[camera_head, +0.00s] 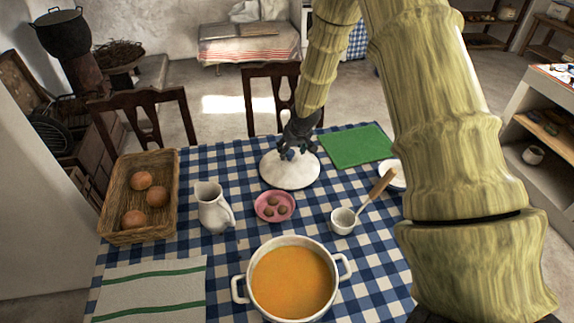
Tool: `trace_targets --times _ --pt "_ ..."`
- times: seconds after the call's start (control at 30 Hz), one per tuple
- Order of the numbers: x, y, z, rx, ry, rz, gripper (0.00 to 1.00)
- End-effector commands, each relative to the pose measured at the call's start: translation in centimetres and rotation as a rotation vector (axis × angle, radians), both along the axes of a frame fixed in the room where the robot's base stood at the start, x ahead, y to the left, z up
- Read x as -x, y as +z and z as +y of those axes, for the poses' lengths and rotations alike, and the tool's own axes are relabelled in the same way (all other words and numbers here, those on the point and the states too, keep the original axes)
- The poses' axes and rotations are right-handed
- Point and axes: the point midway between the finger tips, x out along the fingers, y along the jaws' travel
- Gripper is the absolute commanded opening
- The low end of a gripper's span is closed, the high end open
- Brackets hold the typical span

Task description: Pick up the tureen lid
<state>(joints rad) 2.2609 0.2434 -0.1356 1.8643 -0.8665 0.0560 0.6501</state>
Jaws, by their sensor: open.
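The tureen lid (290,174) is a round white dome lying on the blue checked tablecloth, near the far side of the table. My gripper (291,153) is open and right over the top of the lid, with its fingers around or just above the knob area. The gripper hides the knob, so I cannot tell whether the fingers touch it. The white two-handled tureen (240,290) stands uncovered at the near side, filled with orange soup.
A pink dish (268,216) with small brown items sits just in front of the lid. A white jug (213,208) and a basket (112,198) of round loaves stand left. Chairs (271,88) stand behind.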

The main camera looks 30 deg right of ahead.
Motion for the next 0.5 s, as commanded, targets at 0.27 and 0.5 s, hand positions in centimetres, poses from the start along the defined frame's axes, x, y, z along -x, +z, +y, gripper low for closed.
trace_targets --times 0.27,0.5 --pt "-1.1 -2.1 -0.1 0.001 0.002 -0.001 0.57" --pt "-1.4 -2.8 -0.1 0.000 0.002 -0.001 0.57"
